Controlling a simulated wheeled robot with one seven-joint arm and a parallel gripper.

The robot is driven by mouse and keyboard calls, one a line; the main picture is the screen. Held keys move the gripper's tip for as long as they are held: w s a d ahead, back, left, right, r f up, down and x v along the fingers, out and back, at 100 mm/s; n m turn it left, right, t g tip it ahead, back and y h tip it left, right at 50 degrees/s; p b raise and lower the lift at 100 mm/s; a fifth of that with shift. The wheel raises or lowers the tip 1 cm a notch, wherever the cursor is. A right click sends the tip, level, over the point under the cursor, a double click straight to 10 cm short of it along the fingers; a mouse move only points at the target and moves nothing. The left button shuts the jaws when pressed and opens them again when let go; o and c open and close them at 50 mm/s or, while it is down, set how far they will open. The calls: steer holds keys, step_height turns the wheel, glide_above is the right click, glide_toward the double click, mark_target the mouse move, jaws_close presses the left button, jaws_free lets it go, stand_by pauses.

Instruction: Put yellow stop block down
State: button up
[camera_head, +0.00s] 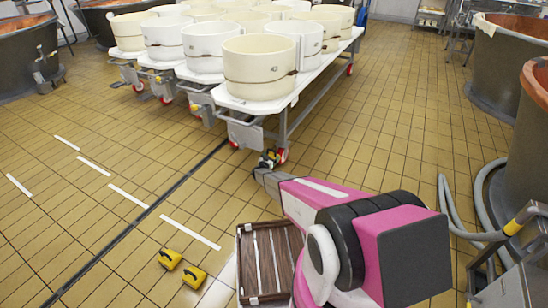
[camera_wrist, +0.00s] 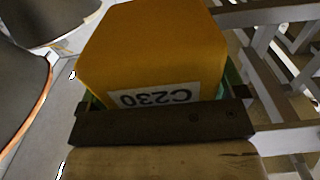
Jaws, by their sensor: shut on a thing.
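A yellow stop block (camera_wrist: 155,50) with a white label reading C230, upside down in the picture, fills the upper middle of the wrist view. Green shows along its lower edges, beside a dark bar. My gripper (camera_head: 267,164) is shut on it, close to the near end of the white cart. In the head view the held block (camera_head: 271,157) is small, its yellow and green just showing past the gripper beside the cart's wheel. Its underside is hidden, and I cannot tell whether it touches the floor.
The white cart (camera_head: 292,99) carries several cream tubs. Two yellow blocks (camera_head: 170,258) (camera_head: 194,277) lie on the tiled floor at lower left. A slatted wooden crate (camera_head: 249,266) is beside my arm. Grey hoses (camera_head: 446,205) and copper vats (camera_head: 490,75) stand right. The left floor is mostly clear.

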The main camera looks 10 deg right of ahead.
mark_target(274, 156)
steer(key=x, duration=0.4)
steer(key=shift+w+f, duration=0.1)
steer(key=shift+w, duration=0.05)
steer(key=shift+a+f, duration=0.15)
steer(key=shift+f, duration=0.4)
steer(key=shift+s, duration=0.25)
steer(key=shift+f, duration=0.3)
steer(key=o, duration=1.1)
steer(key=shift+f, duration=0.1)
